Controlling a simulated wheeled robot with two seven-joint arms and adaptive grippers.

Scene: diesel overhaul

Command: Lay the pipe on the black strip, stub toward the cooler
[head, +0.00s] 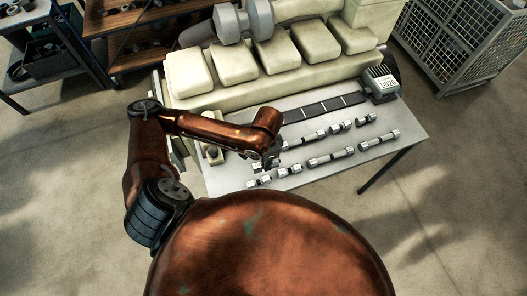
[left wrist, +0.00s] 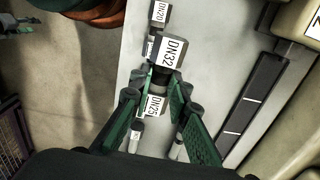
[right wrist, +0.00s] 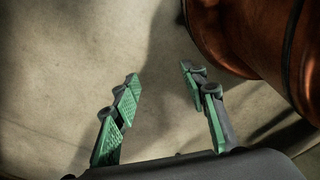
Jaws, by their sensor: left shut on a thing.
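The black strip (head: 322,108) with white cross marks lies on the grey table below the engine; it also shows in the left wrist view (left wrist: 252,100). The cooler (head: 380,84), a grey finned block with a white label, stands at the strip's right end. My left gripper (head: 268,161) is low over the table's left part, shut on a pipe whose end block reads DN32 (left wrist: 172,52). Its fingers hide much of that pipe, and I cannot tell which way its stub points. My right gripper (right wrist: 160,76) is open and empty above bare floor, outside the head view.
Several other grey pipes lie in rows on the table (head: 405,150), including ones labelled DN20 (left wrist: 157,13) and DN25 (left wrist: 154,105). The cream engine block (head: 270,75) borders the strip's far side. A mesh cage (head: 465,45) stands right. The strip's top is clear.

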